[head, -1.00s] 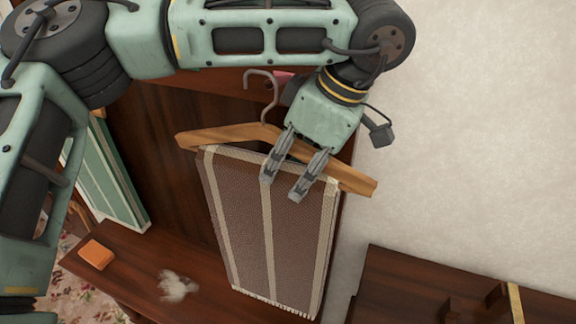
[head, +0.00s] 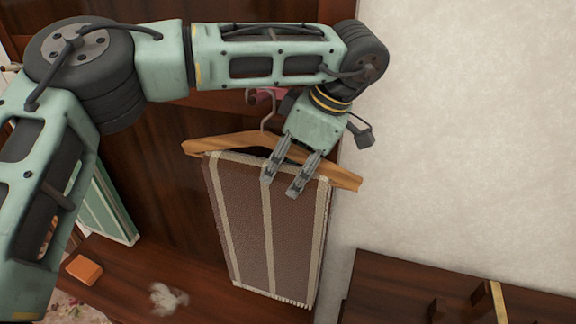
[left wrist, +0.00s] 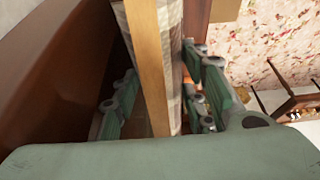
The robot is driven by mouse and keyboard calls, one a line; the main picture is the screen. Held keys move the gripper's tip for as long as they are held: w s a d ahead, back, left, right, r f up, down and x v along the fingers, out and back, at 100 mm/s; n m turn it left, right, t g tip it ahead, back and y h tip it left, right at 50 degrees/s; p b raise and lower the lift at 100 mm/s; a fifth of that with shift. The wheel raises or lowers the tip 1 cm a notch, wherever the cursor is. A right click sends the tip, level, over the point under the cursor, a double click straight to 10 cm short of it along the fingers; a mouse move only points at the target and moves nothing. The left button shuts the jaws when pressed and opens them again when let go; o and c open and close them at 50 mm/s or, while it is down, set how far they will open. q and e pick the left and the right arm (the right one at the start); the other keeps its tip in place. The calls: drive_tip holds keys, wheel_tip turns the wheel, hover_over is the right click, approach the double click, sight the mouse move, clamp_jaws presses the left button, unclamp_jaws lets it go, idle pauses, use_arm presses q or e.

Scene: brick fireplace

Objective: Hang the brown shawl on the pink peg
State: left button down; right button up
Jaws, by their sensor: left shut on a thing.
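The brown shawl (head: 240,220), with pale stripes and a fringe, hangs folded over a wooden hanger (head: 210,145), which tilts down to the right. My left gripper (head: 281,186) is shut on the hanger, its fingers over the shawl's top. In the left wrist view, the hanger bar (left wrist: 150,70) and the shawl (left wrist: 122,30) lie between the fingers (left wrist: 165,105). The pink peg (head: 266,94) sticks out near the top of the dark wood panel. The hanger's metal hook (head: 268,120) overlaps the peg in view; I cannot tell whether it is around it. My right gripper is not in view.
A dark wooden bench (head: 215,290) below carries an orange block (head: 84,270) and a pale fluffy thing (head: 168,298). A green striped panel (head: 108,212) stands at the left. Another dark wooden piece (head: 400,285) is at the lower right, against a pale wall (head: 470,150).

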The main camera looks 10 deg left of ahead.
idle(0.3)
use_arm(q)
drive_tip(key=c, duration=1.4)
unclamp_jaws()
drive_tip(key=o, duration=0.4)
drive_tip(key=shift+s, duration=0.1)
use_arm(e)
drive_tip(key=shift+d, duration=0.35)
